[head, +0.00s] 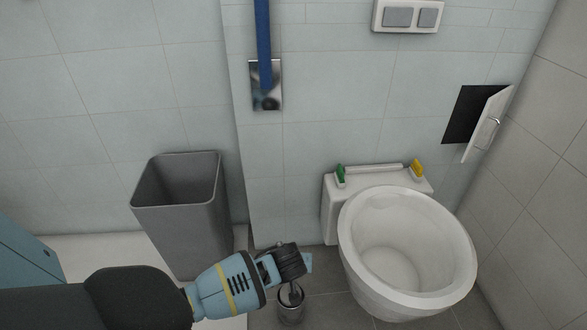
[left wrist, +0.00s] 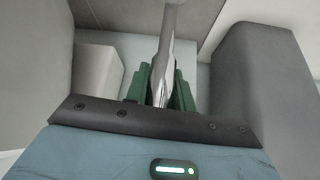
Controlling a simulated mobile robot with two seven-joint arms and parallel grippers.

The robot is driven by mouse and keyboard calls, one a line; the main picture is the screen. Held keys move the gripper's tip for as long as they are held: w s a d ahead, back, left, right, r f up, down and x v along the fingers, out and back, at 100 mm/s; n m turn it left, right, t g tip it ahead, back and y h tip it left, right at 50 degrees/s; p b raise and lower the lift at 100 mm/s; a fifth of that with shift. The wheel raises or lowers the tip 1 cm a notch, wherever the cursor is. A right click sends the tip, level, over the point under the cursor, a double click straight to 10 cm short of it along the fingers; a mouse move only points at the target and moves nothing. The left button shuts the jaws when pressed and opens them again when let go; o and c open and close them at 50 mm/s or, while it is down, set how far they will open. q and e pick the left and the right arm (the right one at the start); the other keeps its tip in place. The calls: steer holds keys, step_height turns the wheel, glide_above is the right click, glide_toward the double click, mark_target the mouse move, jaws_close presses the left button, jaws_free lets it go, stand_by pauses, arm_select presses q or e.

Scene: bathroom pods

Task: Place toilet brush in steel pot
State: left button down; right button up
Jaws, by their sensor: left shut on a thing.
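My left gripper (head: 291,276) reaches in from the left and is low over the floor, left of the toilet. In the left wrist view its green fingers (left wrist: 163,88) are shut on the shiny metal handle of the toilet brush (left wrist: 168,45). The steel pot (head: 291,308) stands on the floor directly below the gripper in the head view. A short piece of the brush shows between gripper and pot opening. The bristle end is hidden, so I cannot tell how deep it sits or whether it touches the pot. My right gripper is not in view.
A toilet (head: 447,285) stands right of the pot. A grey waste bin (head: 180,222) stands to the left, behind my arm. A blue bar (head: 263,45) on a metal wall plate is above. An open wall flap (head: 486,125) is at the right.

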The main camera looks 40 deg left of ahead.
arm_select(q)
step_height(320, 180, down, 5)
steer(key=shift+f+b, duration=0.1)
steer(key=shift+b, duration=0.85)
step_height(320, 180, down, 4)
steer(key=shift+r+b, duration=0.15)
steer(key=shift+b, duration=0.85)
steer(key=shift+r, duration=0.1)
